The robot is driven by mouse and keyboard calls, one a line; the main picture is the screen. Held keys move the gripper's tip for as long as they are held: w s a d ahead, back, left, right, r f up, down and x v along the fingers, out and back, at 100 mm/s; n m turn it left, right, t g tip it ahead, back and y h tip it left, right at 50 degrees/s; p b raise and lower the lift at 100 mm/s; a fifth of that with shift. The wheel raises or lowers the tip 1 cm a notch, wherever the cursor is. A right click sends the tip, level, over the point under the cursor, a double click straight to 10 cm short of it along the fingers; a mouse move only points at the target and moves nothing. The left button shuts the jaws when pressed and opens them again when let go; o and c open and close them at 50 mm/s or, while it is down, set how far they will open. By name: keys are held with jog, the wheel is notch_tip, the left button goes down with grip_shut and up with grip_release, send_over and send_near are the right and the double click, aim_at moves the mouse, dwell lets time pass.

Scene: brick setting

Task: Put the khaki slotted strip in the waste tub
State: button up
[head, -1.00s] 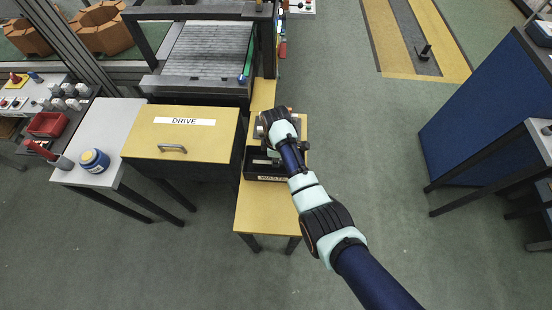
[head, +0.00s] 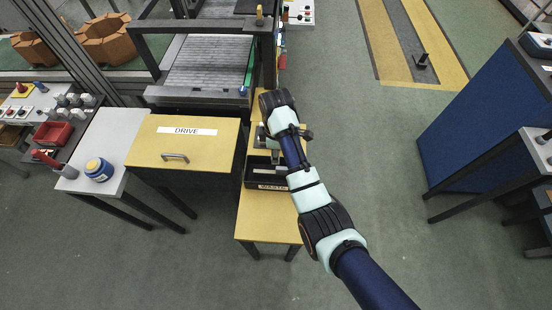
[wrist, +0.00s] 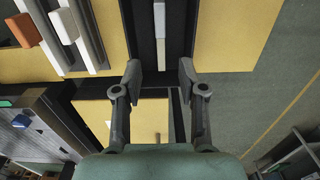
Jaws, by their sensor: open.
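The dark waste tub (head: 265,184) stands on the narrow yellow bench, with a white label on its front. In the wrist view the tub's dark inside (wrist: 145,35) runs up the middle. A narrow pale strip (wrist: 160,20) lies along it, whitish with a greyer part lower down. It seems to be the khaki slotted strip, but I cannot make out slots. My gripper (wrist: 161,78) is open, one finger on each side of the view, with nothing held between the fingertips. It is over the tub, whose inside is partly hidden by my arm in the head view.
Left of the bench is the DRIVE cabinet (head: 205,148) with a handle. A conveyor (head: 208,65) stands behind. In the wrist view, grey rails carry an orange block (wrist: 24,30) and a white block (wrist: 63,26) beside the tub. The bench front (head: 265,228) is clear.

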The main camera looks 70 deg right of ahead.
jog(key=shift+r, duration=0.45)
jog(key=w+a+r+m+t+h, duration=0.1)
jog(key=w+a+r+t, duration=0.2)
jog(key=w+a, duration=0.55)
jog(key=w+a+r+t+h, duration=0.25)
jog(key=w+a, duration=0.25)
jog(key=a, duration=0.7)
jog(key=s+a+r+m+t+y, duration=0.1)
jog(key=s+a+r+t, duration=0.1)
jog(key=a+r, duration=0.5)
jog(key=s+a+r+m+t+y, duration=0.1)
jog(key=a+r+t, duration=0.4)
jog(key=a, duration=0.9)
notch_tip(320, 180, up, 2)
jog(key=shift+s+y, duration=0.65)
jog(key=shift+s, duration=0.3)
